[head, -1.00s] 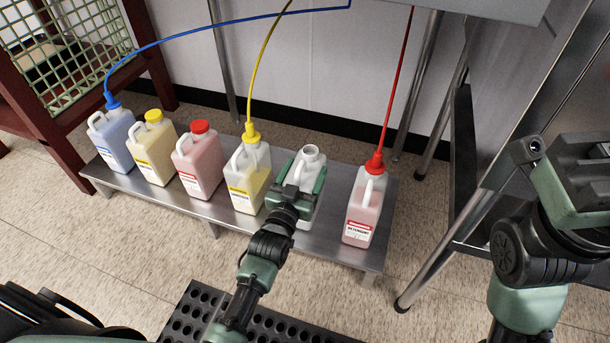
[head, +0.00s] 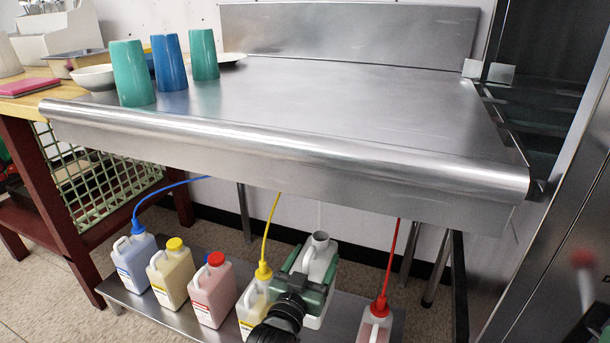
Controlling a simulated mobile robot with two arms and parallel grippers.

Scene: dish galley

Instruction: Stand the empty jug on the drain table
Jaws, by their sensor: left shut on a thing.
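The empty jug (head: 320,258) is white, with an open mouth and no cap. It is at the low shelf (head: 355,318) under the drain table, between the yellow-tubed jug and the red-tubed jug. My left gripper (head: 309,278) is shut on it, its green jaws around the jug's upper body. I cannot tell whether the jug's base touches the shelf. The steel drain table (head: 350,105) stands above, with a rolled front edge.
Two green cups (head: 133,74) (head: 204,54), a blue cup (head: 170,63) and bowls (head: 94,78) stand at the table's left. Its middle and right are clear. Capped jugs (head: 170,272) and tubed jugs (head: 375,325) flank the empty jug. The table's front edge (head: 300,160) overhangs the shelf.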

